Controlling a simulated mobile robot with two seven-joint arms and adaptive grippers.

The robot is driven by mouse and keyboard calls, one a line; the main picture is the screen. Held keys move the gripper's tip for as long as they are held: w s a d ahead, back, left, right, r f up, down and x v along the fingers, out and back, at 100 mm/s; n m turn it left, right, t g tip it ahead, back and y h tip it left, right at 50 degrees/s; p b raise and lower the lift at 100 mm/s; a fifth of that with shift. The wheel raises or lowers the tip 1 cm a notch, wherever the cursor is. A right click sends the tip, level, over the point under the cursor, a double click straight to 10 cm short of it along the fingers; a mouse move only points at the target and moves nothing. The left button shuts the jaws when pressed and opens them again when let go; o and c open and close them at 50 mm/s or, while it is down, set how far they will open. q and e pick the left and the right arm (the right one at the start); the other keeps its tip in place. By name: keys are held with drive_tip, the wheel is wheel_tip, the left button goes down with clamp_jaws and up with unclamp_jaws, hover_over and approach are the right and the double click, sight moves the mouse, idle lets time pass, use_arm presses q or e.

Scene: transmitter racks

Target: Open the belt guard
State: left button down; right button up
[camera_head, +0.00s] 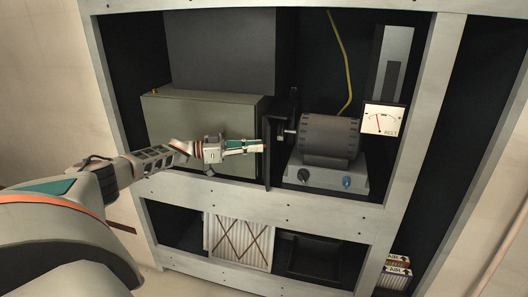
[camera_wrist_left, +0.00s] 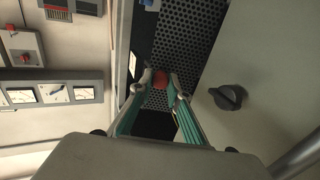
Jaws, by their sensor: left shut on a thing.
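The belt guard looks to be the dark panel (camera_head: 267,165) left of the motor, seen nearly edge-on in the head view. In the left wrist view it is the black perforated mesh (camera_wrist_left: 196,35). A small red grip (camera_wrist_left: 161,77) sits in front of the mesh, between my fingertips. My left gripper (camera_head: 260,146) reaches in from the left and is shut on this red grip; the fingers also show in the left wrist view (camera_wrist_left: 160,84). The fingers hide part of the grip. My right gripper is in neither view.
The grey motor (camera_head: 329,138) stands right of the guard on a base with knobs (camera_head: 326,180). A grey-green cabinet (camera_head: 175,125) is behind my left gripper. A black knob (camera_wrist_left: 228,97) is close right of my fingers. A meter (camera_head: 384,119) and a yellow cable (camera_head: 340,55) are on the right.

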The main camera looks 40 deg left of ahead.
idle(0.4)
use_arm(q)
drive_tip(key=c, duration=1.9)
unclamp_jaws()
drive_tip(key=v, duration=1.2)
drive_tip(key=shift+a, duration=0.2)
drive_tip(key=shift+w, duration=0.1)
